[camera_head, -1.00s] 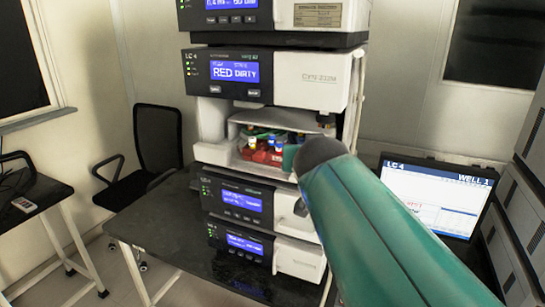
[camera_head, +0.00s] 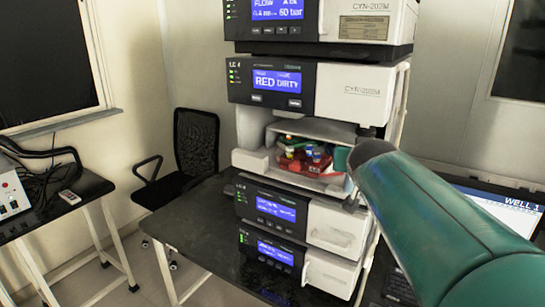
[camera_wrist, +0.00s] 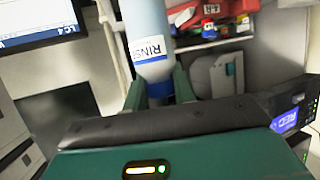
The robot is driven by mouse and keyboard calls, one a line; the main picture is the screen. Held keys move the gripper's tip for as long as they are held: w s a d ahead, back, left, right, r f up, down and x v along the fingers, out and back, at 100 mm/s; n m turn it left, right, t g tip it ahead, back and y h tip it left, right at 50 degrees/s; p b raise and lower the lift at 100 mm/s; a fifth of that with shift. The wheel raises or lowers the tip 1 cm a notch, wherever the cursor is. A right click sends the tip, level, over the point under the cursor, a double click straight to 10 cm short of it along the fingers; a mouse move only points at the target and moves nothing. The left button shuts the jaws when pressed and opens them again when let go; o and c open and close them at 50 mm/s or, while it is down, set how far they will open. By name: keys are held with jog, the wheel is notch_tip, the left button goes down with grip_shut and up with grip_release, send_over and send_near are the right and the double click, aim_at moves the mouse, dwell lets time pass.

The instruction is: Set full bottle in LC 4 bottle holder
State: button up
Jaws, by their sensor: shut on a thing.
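In the wrist view my gripper (camera_wrist: 160,88) is shut on a pale blue-grey bottle (camera_wrist: 148,30) with a white label reading "RINS" and a blue band near the fingers. The bottle's far end runs out of the frame, and its fill level cannot be told. The LC 4 stack (camera_head: 312,92) has an open bay holding a red bottle holder (camera_head: 300,166) with several small bottles. Part of the red holder shows in the wrist view (camera_wrist: 233,8), beyond and right of the held bottle, apart from it. In the head view my arm hides the gripper's grip and most of the bottle.
The LC 4 display (camera_head: 277,80) reads "RED DIRTY". More modules sit above and below the bay. A laptop (camera_head: 500,208) stands right of the stack on the black table (camera_head: 190,225). A black chair (camera_head: 196,140) stands behind left, and a side table (camera_head: 80,190) further left.

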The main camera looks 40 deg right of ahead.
jog(key=shift+w+d, duration=0.3)
jog(key=shift+d, duration=0.4)
jog(key=shift+w+d, duration=0.35)
jog(key=shift+d, duration=0.4)
jog(key=shift+w+d, duration=0.3)
jog(key=shift+d, duration=0.4)
jog(key=shift+w+d, duration=0.2)
jog(key=shift+d, duration=0.3)
jog(key=shift+f, duration=0.95)
jog(key=o, duration=0.9)
jog(key=v, duration=1.4)
jog(key=shift+f, duration=0.1)
